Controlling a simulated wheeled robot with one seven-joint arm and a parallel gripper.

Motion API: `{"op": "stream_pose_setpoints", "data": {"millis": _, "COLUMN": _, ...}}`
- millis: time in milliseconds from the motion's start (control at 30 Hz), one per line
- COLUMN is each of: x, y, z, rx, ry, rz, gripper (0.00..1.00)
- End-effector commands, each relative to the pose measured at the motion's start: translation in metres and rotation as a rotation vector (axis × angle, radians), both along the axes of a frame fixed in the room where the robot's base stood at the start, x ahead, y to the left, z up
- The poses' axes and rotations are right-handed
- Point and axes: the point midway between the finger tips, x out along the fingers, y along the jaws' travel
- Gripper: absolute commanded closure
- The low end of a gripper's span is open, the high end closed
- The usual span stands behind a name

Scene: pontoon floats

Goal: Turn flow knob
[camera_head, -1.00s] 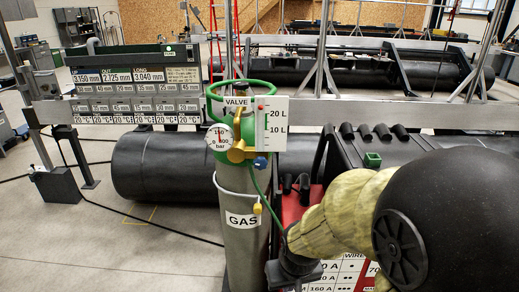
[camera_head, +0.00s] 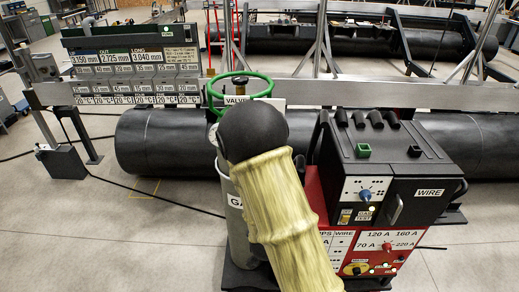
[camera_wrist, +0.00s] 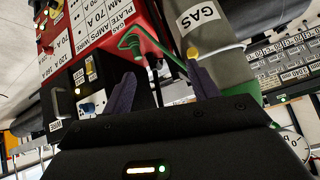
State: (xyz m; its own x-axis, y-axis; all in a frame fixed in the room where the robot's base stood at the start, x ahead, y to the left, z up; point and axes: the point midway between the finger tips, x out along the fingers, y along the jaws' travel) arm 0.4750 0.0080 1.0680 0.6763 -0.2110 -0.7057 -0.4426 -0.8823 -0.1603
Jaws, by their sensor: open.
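The grey gas cylinder (camera_head: 236,213) stands left of the welding machine, with a green ring (camera_head: 213,97) around its valve top. The flow knob cannot be made out in either current view. My gripper (camera_wrist: 160,72) shows only in the wrist view, its two dark fingers apart with nothing held between them. The cylinder's GAS label (camera_wrist: 198,17), green hose (camera_wrist: 175,58) and yellow fitting (camera_wrist: 193,53) lie just beyond the fingertips; exact distance is unclear.
A black wire-feed box (camera_head: 385,160) with a blue knob (camera_head: 366,195) sits on the red welding machine (camera_head: 390,242) at right. A large black pontoon float (camera_head: 165,140) lies behind. Open floor (camera_head: 130,235) is at left.

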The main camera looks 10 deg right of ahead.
Motion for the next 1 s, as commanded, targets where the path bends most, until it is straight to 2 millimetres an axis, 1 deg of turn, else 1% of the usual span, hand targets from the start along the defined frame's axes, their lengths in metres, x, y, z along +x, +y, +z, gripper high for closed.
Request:
{"op": "stream_pose_setpoints", "data": {"millis": 33, "x": 0.002, "y": -0.002, "z": 0.011, "rx": -0.024, "ry": -0.036, "rz": -0.013, "gripper": 0.41}}
{"op": "stream_pose_setpoints", "data": {"millis": 167, "x": 0.008, "y": -0.007, "z": 0.026, "rx": -0.080, "ry": -0.166, "rz": -0.043, "gripper": 0.41}}
{"op": "stream_pose_setpoints", "data": {"millis": 333, "x": 0.011, "y": -0.009, "z": 0.053, "rx": -0.162, "ry": -0.349, "rz": -0.028, "gripper": 0.41}}
{"op": "stream_pose_setpoints", "data": {"millis": 467, "x": 0.009, "y": -0.004, "z": 0.080, "rx": -0.221, "ry": -0.495, "rz": 0.026, "gripper": 0.41}}
{"op": "stream_pose_setpoints", "data": {"millis": 500, "x": 0.008, "y": -0.001, "z": 0.089, "rx": -0.238, "ry": -0.539, "rz": 0.051, "gripper": 0.41}}
{"op": "stream_pose_setpoints", "data": {"millis": 633, "x": 0.002, "y": 0.011, "z": 0.112, "rx": -0.277, "ry": -0.664, "rz": 0.136, "gripper": 0.41}}
{"op": "stream_pose_setpoints", "data": {"millis": 767, "x": -0.002, "y": 0.018, "z": 0.121, "rx": -0.291, "ry": -0.728, "rz": 0.186, "gripper": 0.41}}
{"op": "stream_pose_setpoints", "data": {"millis": 1000, "x": -0.002, "y": 0.020, "z": 0.120, "rx": -0.291, "ry": -0.739, "rz": 0.192, "gripper": 0.41}}
